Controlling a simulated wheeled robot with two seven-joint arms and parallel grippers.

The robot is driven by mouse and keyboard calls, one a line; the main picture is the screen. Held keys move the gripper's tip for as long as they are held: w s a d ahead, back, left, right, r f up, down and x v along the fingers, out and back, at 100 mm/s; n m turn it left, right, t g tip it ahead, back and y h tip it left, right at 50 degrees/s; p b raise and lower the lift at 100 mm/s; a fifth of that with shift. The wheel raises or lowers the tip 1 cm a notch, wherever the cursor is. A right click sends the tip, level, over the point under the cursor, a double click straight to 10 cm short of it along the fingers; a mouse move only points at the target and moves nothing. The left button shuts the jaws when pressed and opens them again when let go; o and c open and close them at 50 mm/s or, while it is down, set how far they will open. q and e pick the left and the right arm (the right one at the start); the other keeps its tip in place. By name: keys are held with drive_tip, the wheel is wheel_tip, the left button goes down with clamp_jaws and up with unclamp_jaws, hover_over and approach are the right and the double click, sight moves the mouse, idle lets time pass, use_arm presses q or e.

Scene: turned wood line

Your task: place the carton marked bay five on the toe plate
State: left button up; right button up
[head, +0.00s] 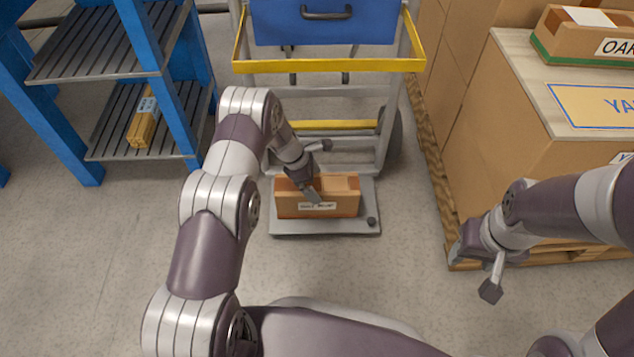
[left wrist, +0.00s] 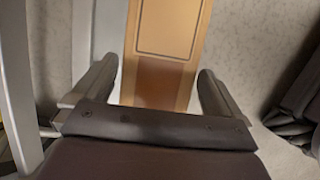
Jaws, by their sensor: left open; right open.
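A brown carton (head: 335,203) with a white label sits flat on the grey toe plate (head: 300,228) of a hand truck. The label is too small to read surely. My left gripper (head: 318,171) is open at the carton's top, left of its middle, and hides part of it. In the left wrist view, the carton (left wrist: 170,35) shows between the two spread fingers (left wrist: 158,92), with a gap beside at least the right one. My right gripper (head: 474,270) is open and empty over the floor at the right, clear of the carton.
The hand truck's frame (head: 392,110) with a yellow bar and blue case (head: 325,25) stands behind the plate. A blue rack (head: 175,85) is at left. At right, a large stack (head: 500,140) on a pallet bears another carton (head: 580,40). The front floor is clear.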

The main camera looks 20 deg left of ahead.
use_arm(q)
drive_tip(key=p+v, duration=0.1)
drive_tip(key=v, duration=0.2)
drive_tip(key=shift+d+r, duration=0.1)
drive_tip(key=shift+r, duration=0.1)
drive_tip(key=s+a+f+p, duration=0.1)
drive_tip(key=s+a+p, duration=0.2)
drive_tip(key=a, duration=0.8)
drive_tip(key=shift+a+p, duration=0.2)
drive_tip(key=shift+p, duration=0.55)
use_arm(e)
wheel_tip(320, 180, up, 7)
drive_tip(key=shift+f, duration=0.15)
